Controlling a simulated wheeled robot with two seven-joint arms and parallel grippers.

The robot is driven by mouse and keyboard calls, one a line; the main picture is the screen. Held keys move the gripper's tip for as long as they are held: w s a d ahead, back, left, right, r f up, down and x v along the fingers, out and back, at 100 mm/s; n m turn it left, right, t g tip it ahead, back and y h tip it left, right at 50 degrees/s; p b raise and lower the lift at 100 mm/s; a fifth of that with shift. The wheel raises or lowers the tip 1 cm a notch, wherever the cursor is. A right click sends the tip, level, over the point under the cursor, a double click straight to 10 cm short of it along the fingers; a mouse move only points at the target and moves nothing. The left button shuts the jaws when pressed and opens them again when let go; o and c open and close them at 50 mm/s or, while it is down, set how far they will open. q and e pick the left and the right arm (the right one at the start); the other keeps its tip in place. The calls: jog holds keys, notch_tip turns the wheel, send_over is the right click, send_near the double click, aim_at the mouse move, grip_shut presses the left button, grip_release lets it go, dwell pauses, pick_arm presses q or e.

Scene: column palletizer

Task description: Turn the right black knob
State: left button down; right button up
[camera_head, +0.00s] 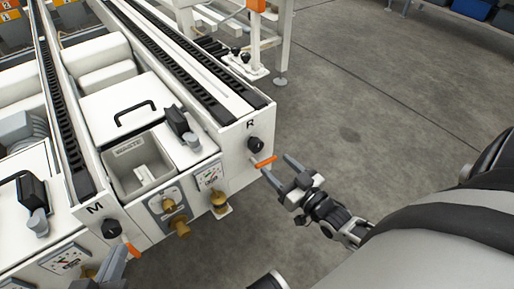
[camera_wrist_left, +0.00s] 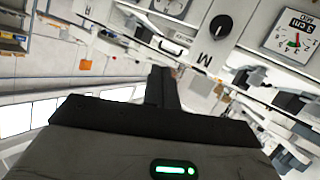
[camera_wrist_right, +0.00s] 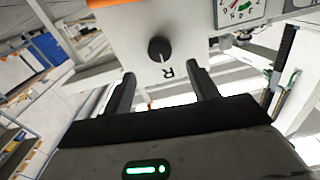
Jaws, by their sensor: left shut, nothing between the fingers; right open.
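The right black knob (camera_head: 255,144) sits on the white end face of the machine, below the letter R. It also shows in the right wrist view (camera_wrist_right: 159,49), ahead of and between the fingers, not touched. My right gripper (camera_head: 281,170) is open and empty, just to the right of and below the knob. Another black knob (camera_head: 111,229), by the letter M, is at the lower left and shows in the left wrist view (camera_wrist_left: 221,26). My left gripper (camera_head: 110,268) is shut and empty, below that M knob; its fingers (camera_wrist_left: 162,88) are together.
A gauge (camera_head: 209,176) and brass fittings (camera_head: 181,226) are between the two knobs. The grey floor (camera_head: 375,120) to the right is clear.

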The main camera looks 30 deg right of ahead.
aim_at(258, 148)
jog(key=w, duration=0.2)
jog(key=w+b, duration=0.1)
jog(key=w, duration=0.2)
jog(key=w+b, duration=0.1)
jog(key=w, duration=0.2)
jog(key=shift+a+f, duration=0.1)
jog(key=shift+a, duration=0.2)
pick_arm(q)
jog(key=shift+w+d+r+n+t+h, duration=0.2)
jog(key=shift+d+r+n+t+h, duration=0.1)
jog(key=shift+d+r+t+h, duration=0.15)
pick_arm(e)
jog(key=shift+w, duration=0.7)
pick_arm(q)
jog(key=shift+r, duration=0.1)
pick_arm(e)
jog(key=c, duration=1)
